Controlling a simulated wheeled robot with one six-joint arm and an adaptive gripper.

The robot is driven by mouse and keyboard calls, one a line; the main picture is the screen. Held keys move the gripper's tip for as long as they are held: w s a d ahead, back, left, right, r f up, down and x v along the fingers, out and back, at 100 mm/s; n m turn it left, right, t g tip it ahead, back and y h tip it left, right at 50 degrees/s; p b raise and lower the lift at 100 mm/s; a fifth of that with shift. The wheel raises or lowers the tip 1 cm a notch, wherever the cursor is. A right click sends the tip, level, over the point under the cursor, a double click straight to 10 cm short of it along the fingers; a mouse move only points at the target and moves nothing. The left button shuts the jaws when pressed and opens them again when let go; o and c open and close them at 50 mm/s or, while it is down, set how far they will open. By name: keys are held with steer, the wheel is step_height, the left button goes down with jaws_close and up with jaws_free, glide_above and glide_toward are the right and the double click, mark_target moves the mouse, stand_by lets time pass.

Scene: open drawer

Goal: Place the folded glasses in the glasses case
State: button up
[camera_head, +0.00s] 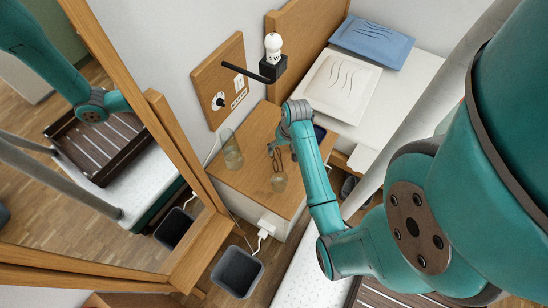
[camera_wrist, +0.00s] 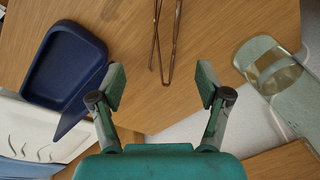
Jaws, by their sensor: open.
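The folded glasses show as thin brown temples (camera_wrist: 163,40) in the wrist view, lying on the wooden top; their far end runs out of the frame. In the head view the glasses (camera_head: 276,161) lie just below my gripper (camera_head: 274,146). A clear rounded shape at their lower end could be lenses or a small glass. The dark blue glasses case (camera_wrist: 68,66) is open at the left of the wrist view and partly hidden behind my arm in the head view (camera_head: 319,133). My gripper (camera_wrist: 161,88) is open and empty, its fingers apart on either side of the temple tips' line.
A clear glass vessel (camera_head: 232,150) stands on the wooden cabinet top (camera_head: 240,178), left of the glasses; it also shows at the right of the wrist view (camera_wrist: 272,70). A bed with pillows (camera_head: 341,86) lies beyond. A lamp (camera_head: 272,48) is on the wall. A dark bin (camera_head: 237,272) is on the floor.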

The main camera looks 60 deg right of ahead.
mark_target(278, 156)
steer(key=shift+w+a+f, duration=0.1)
steer(key=shift+w+f, duration=0.1)
steer(key=shift+f, duration=0.75)
steer(key=shift+w+a+f, duration=0.1)
steer(key=shift+w+f, duration=0.05)
steer(key=shift+f, duration=0.8)
steer(key=shift+w+f, duration=0.2)
steer(key=shift+f, duration=0.75)
steer(key=shift+c, duration=0.2)
steer(key=c, duration=1.2)
steer(key=shift+o, duration=0.2)
steer(key=shift+r, duration=0.2)
